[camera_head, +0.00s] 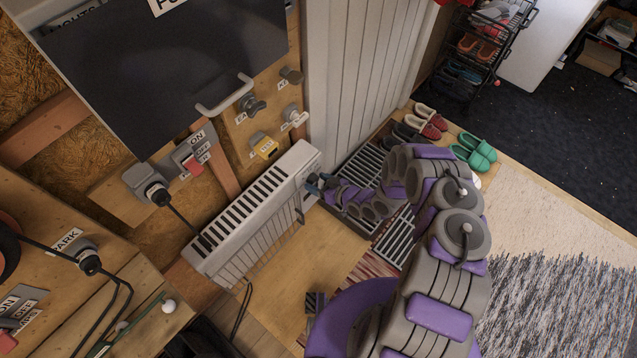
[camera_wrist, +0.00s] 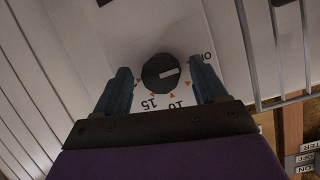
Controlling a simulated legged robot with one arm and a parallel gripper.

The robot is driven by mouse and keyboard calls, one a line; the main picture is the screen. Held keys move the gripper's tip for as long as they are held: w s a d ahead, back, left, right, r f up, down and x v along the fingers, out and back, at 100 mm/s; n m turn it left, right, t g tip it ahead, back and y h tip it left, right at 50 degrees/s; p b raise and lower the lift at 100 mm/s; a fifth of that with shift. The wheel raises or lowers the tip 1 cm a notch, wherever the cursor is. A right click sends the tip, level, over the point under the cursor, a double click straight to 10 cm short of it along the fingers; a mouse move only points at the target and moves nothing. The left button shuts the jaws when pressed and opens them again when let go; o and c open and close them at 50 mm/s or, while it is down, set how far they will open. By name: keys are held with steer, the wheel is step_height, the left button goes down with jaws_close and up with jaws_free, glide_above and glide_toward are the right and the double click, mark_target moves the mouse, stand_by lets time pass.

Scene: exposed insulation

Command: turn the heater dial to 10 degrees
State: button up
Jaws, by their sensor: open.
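The white heater (camera_head: 255,210) stands on the wood floor against the wall, slatted on top. My gripper (camera_head: 314,182) is at its right end face, at the end of my purple and grey arm. In the wrist view the black round dial (camera_wrist: 160,73) sits on the white end face, with a light mark on it. The numbers 15 and 10 and small orange marks lie around its lower edge. My gripper (camera_wrist: 163,90) is open, one blue-grey finger on each side of the dial. Gaps show between dial and fingers; contact cannot be told. In the head view the dial is hidden.
A dark floor grate (camera_head: 395,240) lies under my arm. Shoes (camera_head: 428,122) and green clogs (camera_head: 474,152) sit behind it. Cables hang at left.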

steer(key=shift+c, duration=0.4)
steer(key=c, duration=1)
steer(key=shift+o, duration=0.2)
steer(key=shift+d, duration=0.1)
steer(key=m+g+y, duration=0.1)
steer(key=m, duration=0.1)
steer(key=m+y, duration=0.1)
steer(key=m, duration=0.1)
steer(key=shift+w+d+g, duration=0.15)
steer(key=shift+w+g, duration=0.05)
steer(key=shift+g, duration=0.2)
steer(key=m+y, duration=0.1)
steer(key=m, duration=0.1)
steer(key=m+g+y, duration=0.1)
steer(key=m, duration=0.1)
steer(key=shift+d+f, duration=0.1)
steer(key=shift+f, duration=0.1)
steer(key=shift+m, duration=0.3)
